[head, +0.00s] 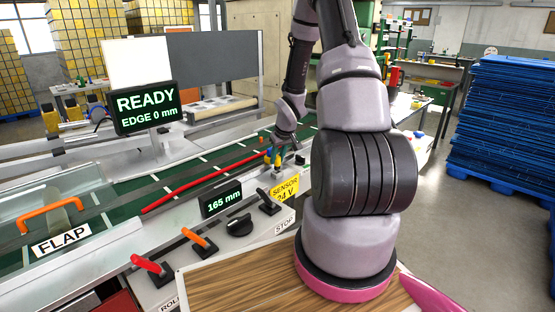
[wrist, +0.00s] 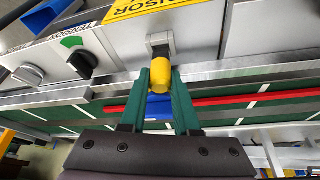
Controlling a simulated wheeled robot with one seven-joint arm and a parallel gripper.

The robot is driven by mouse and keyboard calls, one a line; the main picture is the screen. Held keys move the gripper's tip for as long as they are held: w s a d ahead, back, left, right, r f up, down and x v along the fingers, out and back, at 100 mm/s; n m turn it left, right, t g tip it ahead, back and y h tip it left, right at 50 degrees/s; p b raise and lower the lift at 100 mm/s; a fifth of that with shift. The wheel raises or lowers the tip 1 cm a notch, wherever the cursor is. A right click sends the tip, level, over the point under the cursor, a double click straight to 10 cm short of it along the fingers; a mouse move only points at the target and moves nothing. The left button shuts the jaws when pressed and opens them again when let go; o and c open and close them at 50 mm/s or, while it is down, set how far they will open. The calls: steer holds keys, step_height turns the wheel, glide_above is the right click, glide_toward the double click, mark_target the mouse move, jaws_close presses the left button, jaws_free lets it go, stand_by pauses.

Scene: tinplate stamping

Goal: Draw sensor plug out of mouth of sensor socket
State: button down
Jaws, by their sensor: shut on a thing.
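The sensor plug (wrist: 160,78) is a yellow rounded piece between the green fingers of my gripper (wrist: 160,84) in the wrist view. The fingers are shut on its two sides. The sensor socket (wrist: 160,42) is a small grey block with a dark mouth, just above the plug in that view. The plug's upper end lies against or in front of the socket; how deep it sits cannot be told. In the head view, my gripper (head: 273,158) is small and partly hidden at the panel behind the yellow SENSOR 24 V label (head: 285,189).
A green conveyor belt (wrist: 225,116) with a red strip (wrist: 240,99) runs below the socket. Black knobs and a lever (head: 269,202) stand on the panel near the label, beside a 165 mm display (head: 222,199). A READY screen (head: 146,107) stands left.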

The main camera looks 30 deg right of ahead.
steer(key=shift+w+r, duration=0.15)
steer(key=shift+w, duration=0.05)
steer(key=shift+r, duration=1.15)
steer(key=shift+s+r, duration=0.1)
steer(key=shift+r, duration=0.65)
